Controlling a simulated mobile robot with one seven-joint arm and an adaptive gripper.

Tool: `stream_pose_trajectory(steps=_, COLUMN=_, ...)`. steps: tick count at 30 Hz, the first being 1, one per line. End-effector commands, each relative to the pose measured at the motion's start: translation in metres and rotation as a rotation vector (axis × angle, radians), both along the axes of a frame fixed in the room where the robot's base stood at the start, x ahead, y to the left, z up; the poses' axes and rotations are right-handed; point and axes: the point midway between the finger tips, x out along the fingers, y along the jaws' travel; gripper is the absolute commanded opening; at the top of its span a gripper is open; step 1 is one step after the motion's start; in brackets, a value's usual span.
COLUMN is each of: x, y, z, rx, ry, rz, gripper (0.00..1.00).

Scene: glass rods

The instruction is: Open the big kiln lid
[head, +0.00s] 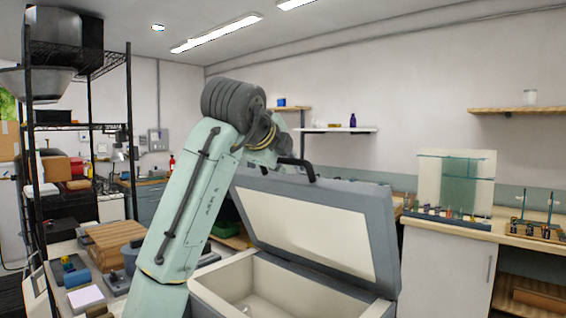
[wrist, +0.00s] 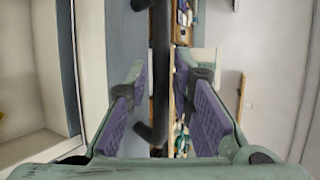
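The big kiln (head: 235,302) stands front and centre in the head view, with its pale inside showing. Its grey lid (head: 378,225) is raised and tilted well back, its cream inner face toward me. A dark bar handle (head: 313,172) sits on the lid's upper edge; it also shows in the wrist view (wrist: 159,75). My gripper (wrist: 160,78) is open, with its purple-padded fingers on either side of the handle and gaps visible between pads and bar. In the head view my arm's wrist is at the lid's top edge and the fingers are hard to make out.
A bench with a cabinet (head: 445,265) and a greenish glass panel (head: 457,182) stands to the right. A black shelf rack (head: 130,90) is at the left. A low table with a wooden block (head: 108,240) and small items is left of my arm. Wall shelves (head: 340,130) hang behind.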

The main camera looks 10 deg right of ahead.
Motion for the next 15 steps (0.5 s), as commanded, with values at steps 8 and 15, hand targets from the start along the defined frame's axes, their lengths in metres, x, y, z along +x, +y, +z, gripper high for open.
stream_pose_trajectory(steps=8, x=-0.047, y=0.029, z=0.026, rx=0.000, ry=-0.004, rz=0.002, gripper=0.21)
stream_pose_trajectory(steps=15, x=-0.074, y=0.046, z=0.040, rx=-0.001, ry=-0.002, rz=0.002, gripper=0.21)
